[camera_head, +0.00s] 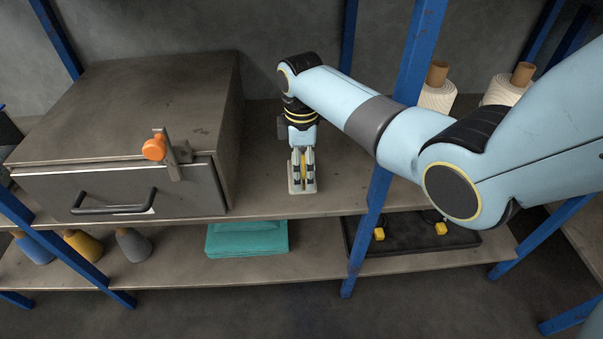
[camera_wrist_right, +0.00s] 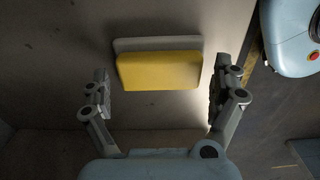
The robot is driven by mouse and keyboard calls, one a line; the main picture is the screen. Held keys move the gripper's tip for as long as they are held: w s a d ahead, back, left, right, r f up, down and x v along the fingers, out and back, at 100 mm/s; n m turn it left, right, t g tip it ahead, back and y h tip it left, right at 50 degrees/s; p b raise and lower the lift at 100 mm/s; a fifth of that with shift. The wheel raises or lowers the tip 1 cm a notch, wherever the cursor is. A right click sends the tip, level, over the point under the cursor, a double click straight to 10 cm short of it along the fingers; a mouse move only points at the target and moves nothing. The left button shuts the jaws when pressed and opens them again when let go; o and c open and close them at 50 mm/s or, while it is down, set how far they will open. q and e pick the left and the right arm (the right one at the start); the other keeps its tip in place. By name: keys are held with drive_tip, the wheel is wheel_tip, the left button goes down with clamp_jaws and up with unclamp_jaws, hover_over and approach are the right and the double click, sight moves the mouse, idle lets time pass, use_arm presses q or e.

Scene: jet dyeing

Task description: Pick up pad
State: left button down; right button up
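The pad is a yellow block on a grey backing plate; in the right wrist view the pad (camera_wrist_right: 158,71) lies between and beyond my two fingers. My right gripper (camera_wrist_right: 162,80) is open, with clear gaps on both sides of the pad. In the head view my right gripper (camera_head: 302,158) points down at the upper shelf, right over the pad, which is mostly hidden by the fingers; a pale edge of the pad (camera_head: 294,187) shows below them. My left gripper is not in view.
A grey metal cabinet (camera_head: 130,100) with a drawer and orange-knobbed latch (camera_head: 154,149) stands left of my right gripper. A blue post (camera_head: 375,215) stands to the right. Teal cloth (camera_head: 247,240), bottles (camera_head: 133,244) and a black tray (camera_head: 410,256) sit on the lower shelf.

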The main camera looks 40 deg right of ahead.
drive_tip(key=c, duration=0.9)
wheel_tip(320, 180, up, 10)
drive_tip(key=p, duration=0.3)
drive_tip(key=shift+p, duration=0.4)
